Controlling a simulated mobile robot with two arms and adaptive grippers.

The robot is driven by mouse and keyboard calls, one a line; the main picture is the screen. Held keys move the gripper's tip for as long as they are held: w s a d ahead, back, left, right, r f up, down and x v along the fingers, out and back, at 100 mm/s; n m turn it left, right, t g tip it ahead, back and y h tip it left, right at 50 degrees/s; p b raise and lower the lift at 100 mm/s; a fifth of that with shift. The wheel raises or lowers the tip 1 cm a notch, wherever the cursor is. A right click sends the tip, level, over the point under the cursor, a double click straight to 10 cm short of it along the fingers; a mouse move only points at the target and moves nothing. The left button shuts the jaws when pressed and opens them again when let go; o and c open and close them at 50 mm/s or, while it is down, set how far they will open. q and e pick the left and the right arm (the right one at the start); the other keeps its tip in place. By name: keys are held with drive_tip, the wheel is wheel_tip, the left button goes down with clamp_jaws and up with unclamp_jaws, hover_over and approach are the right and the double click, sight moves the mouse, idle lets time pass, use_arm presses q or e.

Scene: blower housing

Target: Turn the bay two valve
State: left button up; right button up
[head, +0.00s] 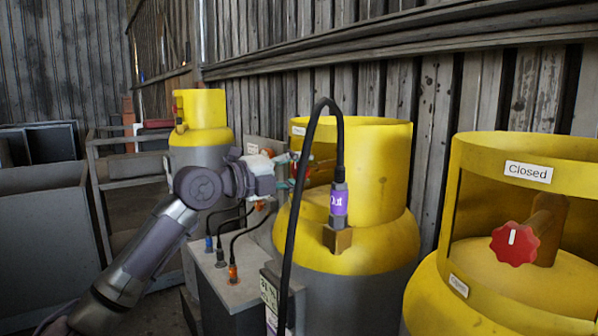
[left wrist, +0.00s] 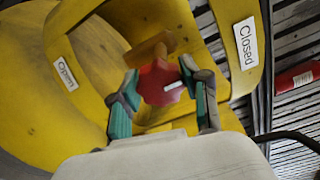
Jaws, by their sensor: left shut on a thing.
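The middle yellow-topped gas cylinder (head: 345,230) stands by the wall. Its red star-shaped valve knob (left wrist: 157,84) shows in the left wrist view inside the yellow collar. My left gripper (head: 292,172) reaches in from the left at the collar opening. In the left wrist view its teal fingers (left wrist: 163,98) are on both sides of the knob, shut on it. The knob's white mark points right, toward the "Closed" label (left wrist: 245,42). An "Open" label (left wrist: 65,74) is on the collar's left part. In the head view the gripper largely hides the knob. My right gripper is not in view.
A black hose (head: 296,200) arches over the middle cylinder from its "Out" fitting (head: 338,204). A grey box (head: 238,285) with several cable plugs stands left of it. Another cylinder with a red knob (head: 515,243) stands right, and one (head: 203,110) stands farther back.

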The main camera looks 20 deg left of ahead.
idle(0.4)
use_arm(q)
drive_tip(key=o, duration=1.2)
drive_tip(key=shift+c, duration=0.2)
drive_tip(key=v, duration=1.2)
